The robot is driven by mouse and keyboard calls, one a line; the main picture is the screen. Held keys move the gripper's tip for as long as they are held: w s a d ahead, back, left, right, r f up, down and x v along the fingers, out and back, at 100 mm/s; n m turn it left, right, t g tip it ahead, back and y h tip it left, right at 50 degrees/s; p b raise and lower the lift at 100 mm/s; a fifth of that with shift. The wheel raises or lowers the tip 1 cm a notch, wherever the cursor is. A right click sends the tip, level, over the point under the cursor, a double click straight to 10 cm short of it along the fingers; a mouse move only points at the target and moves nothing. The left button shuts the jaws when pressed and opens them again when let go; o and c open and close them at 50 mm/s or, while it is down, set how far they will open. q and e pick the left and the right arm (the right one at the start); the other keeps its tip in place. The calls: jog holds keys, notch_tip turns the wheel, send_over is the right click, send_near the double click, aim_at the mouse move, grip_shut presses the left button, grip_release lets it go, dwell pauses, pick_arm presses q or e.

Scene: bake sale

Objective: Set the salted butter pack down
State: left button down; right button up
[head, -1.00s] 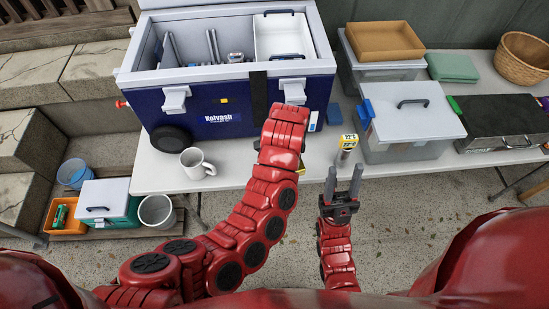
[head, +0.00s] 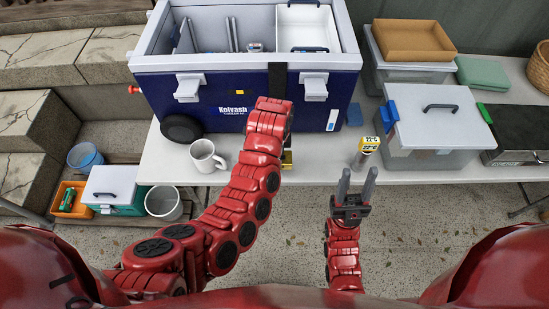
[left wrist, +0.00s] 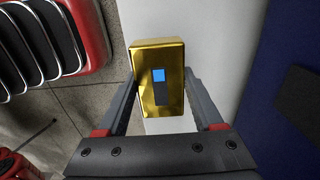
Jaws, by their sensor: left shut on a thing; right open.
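In the head view only a sliver of the gold pack (head: 287,160) shows beside my left arm, over the table's front part; the arm hides the gripper. Whether the pack touches the white table (head: 320,171) I cannot tell. My right gripper (head: 357,185) is open and empty, in front of the table edge.
A blue open cooler (head: 232,88) stands behind the pack. A lidded grey box (head: 437,125) stands further right. Bare table lies between mug and cylinder.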

pick_arm(q)
jog(key=shift+w+a+r, duration=0.15)
jog(key=shift+w+a, duration=0.05)
jog(key=shift+w, duration=0.45)
jog(key=shift+w+a, duration=0.3)
jog(key=shift+w, duration=0.35)
notch_tip(320, 180, down, 3)
jog(key=shift+s+f+p, duration=0.1)
jog(key=shift+f+p, duration=0.1)
jog(key=shift+p, duration=0.2)
jog(key=shift+d+f, duration=0.1)
jog(key=shift+f, duration=0.15)
jog(key=shift+f, duration=0.15)
jog(key=shift+c, duration=0.2)
grip_release()
